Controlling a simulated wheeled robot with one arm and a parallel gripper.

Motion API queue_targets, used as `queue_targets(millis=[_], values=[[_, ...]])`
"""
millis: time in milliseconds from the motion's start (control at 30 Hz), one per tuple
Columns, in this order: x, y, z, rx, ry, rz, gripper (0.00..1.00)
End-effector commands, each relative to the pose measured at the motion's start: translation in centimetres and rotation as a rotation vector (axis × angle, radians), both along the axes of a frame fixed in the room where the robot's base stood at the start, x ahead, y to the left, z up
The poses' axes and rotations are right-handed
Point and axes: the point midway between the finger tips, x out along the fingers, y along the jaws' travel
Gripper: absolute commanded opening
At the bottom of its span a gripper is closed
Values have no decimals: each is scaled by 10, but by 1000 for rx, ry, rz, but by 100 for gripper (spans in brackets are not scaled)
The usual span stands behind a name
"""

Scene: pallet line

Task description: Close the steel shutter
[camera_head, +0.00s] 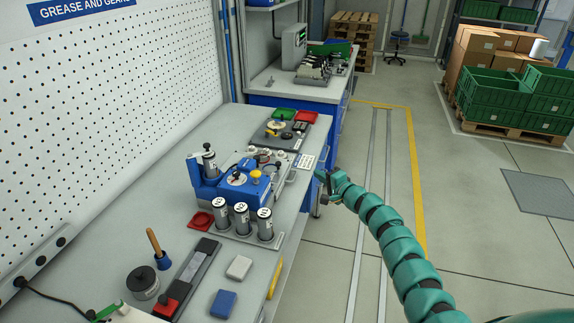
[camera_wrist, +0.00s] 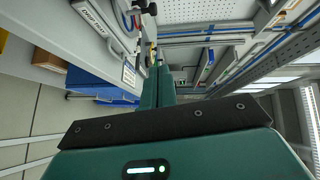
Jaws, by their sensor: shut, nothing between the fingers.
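I cannot pick out the steel shutter with certainty in either view. My gripper (camera_head: 325,184) is at the right edge of the near workbench (camera_head: 117,223), close beside a small white labelled panel (camera_head: 306,161). In the wrist view my gripper (camera_wrist: 157,86) has its two green fingers together, with nothing between them. A grey front with a printed label (camera_wrist: 97,18) shows at the upper left of the wrist view, apart from the fingers. The blue machine (camera_head: 230,186) with a yellow knob stands on the bench, left of my gripper.
Several grey cylinders (camera_head: 242,219) stand in front of the blue machine. Red and green trays (camera_head: 285,114) lie at the bench's far end. A second bench (camera_head: 262,86) stands behind. Floor to the right is clear up to pallets with green crates (camera_head: 497,97).

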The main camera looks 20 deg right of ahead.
Motion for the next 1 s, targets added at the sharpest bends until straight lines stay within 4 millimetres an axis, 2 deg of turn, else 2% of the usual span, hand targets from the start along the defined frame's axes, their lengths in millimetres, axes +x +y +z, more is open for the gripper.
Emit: queue_targets(millis=[100, 267, 1000], values=[[-2, 10, 0, -4, -3, 37, 0], [3, 12, -2, -9, -3, 39, 0], [47, 28, -6, -12, -6, 37, 0]])
